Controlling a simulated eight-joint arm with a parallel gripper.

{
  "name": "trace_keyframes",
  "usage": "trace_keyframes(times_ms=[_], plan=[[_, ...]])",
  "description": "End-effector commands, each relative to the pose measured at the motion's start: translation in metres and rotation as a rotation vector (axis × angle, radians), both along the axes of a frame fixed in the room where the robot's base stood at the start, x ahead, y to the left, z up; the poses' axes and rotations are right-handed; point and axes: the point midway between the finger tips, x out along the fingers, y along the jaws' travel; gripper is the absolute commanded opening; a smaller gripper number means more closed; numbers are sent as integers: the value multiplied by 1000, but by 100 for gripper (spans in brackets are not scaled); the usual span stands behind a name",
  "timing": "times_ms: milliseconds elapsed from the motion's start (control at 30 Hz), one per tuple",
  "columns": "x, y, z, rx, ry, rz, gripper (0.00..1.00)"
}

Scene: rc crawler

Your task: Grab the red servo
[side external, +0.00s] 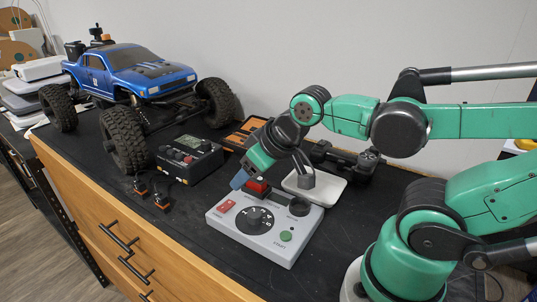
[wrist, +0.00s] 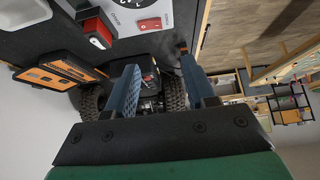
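The red servo (side external: 258,184) sits at the far edge of the grey control box (side external: 283,253); I cannot tell whether it rests on the box or behind it. In the wrist view the red servo (wrist: 97,36), red with a dark body, lies at upper left, outside the fingers and beyond the left one. My gripper (side external: 240,180) has its blue fingertips just left of the servo in the side view. In the wrist view my gripper (wrist: 158,72) is open, with nothing held between its two fingers.
A blue crawler truck (side external: 140,75) stands at back left. A black charger-like box (side external: 188,158), an orange-and-black case (side external: 244,132) and a white-topped block (side external: 328,192) are near. Small servos (side external: 161,201) lie by the front edge of the black mat.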

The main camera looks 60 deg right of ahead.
Motion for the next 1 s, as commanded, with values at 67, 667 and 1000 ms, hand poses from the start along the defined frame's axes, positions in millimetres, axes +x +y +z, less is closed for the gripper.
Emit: trace_keyframes(times_ms=[67, 667, 1000], plan=[[0, 0, 0, 0, 0, 0, 74], [12, -8, -7, -263, 138, 209, 92], [48, -34, -32, -925, 624, 731, 92]])
